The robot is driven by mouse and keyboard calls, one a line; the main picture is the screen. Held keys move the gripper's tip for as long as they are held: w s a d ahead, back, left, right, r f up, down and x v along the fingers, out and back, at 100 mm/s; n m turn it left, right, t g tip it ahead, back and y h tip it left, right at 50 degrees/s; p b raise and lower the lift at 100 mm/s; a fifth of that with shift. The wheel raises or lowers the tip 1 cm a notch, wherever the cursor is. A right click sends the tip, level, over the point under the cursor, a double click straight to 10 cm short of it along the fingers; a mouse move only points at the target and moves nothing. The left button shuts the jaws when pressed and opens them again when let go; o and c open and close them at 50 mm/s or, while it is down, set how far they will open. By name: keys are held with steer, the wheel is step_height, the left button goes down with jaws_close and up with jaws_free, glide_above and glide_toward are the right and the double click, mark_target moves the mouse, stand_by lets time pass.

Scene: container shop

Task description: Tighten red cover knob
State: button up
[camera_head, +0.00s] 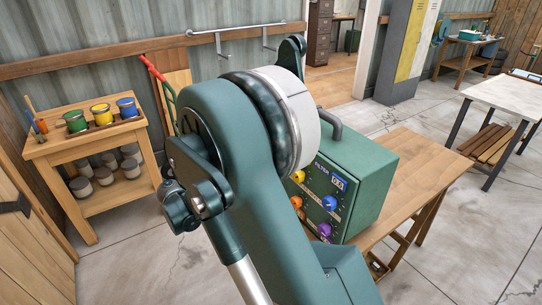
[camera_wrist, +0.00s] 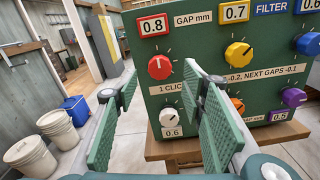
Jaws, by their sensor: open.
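The red knob (camera_wrist: 159,67) is on the front of a green box (camera_wrist: 265,40), in the upper middle of the wrist view, under a red-framed "0.8" label (camera_wrist: 153,26). Its white pointer mark faces up-left. My gripper (camera_wrist: 161,82) is open, with nothing between its two green pads. The fingertips point toward the panel, either side of the red knob in the picture; they appear short of it, not touching. In the head view the green box (camera_head: 370,175) stands on a wooden table, and my arm hides the red knob and my gripper.
Other knobs are close by: yellow (camera_wrist: 238,54), white (camera_wrist: 168,116), orange (camera_wrist: 236,105), blue (camera_wrist: 308,43) and purple (camera_wrist: 293,97). The right finger covers part of the panel's printed text. The wooden table (camera_head: 425,165) has a bare top right of the box.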

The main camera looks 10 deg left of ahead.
steer(key=shift+w+d, duration=0.1)
steer(key=shift+d, duration=0.05)
steer(key=shift+b+x, duration=0.75)
steer(key=shift+x, duration=3.05)
steer(key=c, duration=0.9)
